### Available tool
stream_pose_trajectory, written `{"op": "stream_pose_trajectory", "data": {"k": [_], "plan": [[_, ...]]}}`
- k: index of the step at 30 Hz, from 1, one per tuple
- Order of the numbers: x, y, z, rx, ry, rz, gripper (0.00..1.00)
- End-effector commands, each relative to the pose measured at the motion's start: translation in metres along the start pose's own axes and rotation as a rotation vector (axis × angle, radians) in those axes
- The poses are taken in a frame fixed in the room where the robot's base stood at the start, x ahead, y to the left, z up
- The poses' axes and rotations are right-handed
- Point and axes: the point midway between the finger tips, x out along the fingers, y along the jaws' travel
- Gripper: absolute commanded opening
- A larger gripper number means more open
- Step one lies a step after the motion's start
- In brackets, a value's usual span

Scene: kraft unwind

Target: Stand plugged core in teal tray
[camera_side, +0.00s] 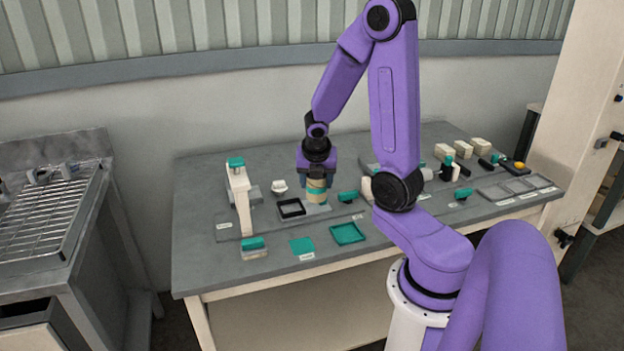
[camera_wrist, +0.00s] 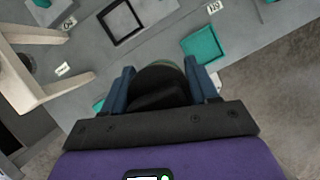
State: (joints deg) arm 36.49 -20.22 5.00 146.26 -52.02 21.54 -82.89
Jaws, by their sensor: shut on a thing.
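In the side view my gripper (camera_side: 317,172) points down and is shut on the core (camera_side: 317,196), a tan cylinder with a teal band. The core is upright, low over a pale plate just right of the black square frame (camera_side: 291,208); I cannot tell whether it touches. In the wrist view a dark rounded shape (camera_wrist: 160,82) lies between the fingers of my gripper (camera_wrist: 160,88); the plug cannot be made out clearly. The teal tray (camera_side: 347,225) lies empty near the table's front edge, to the right of and nearer than the core.
A flat teal square (camera_side: 302,245) lies left of the tray. A white post with a teal top (camera_side: 239,198) and a teal-topped block (camera_side: 253,249) stand to the left. A teal-headed piece (camera_side: 347,197) lies right of the core.

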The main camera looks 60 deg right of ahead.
Motion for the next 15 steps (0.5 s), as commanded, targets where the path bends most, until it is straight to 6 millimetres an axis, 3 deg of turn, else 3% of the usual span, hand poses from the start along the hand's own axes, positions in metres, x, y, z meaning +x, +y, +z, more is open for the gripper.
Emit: {"op": "stream_pose_trajectory", "data": {"k": [8,15], "plan": [[0.020,-0.024,0.004,0.336,0.001,-0.146,0.29],[0.047,-0.062,0.003,0.866,0.001,-0.367,0.29]]}}
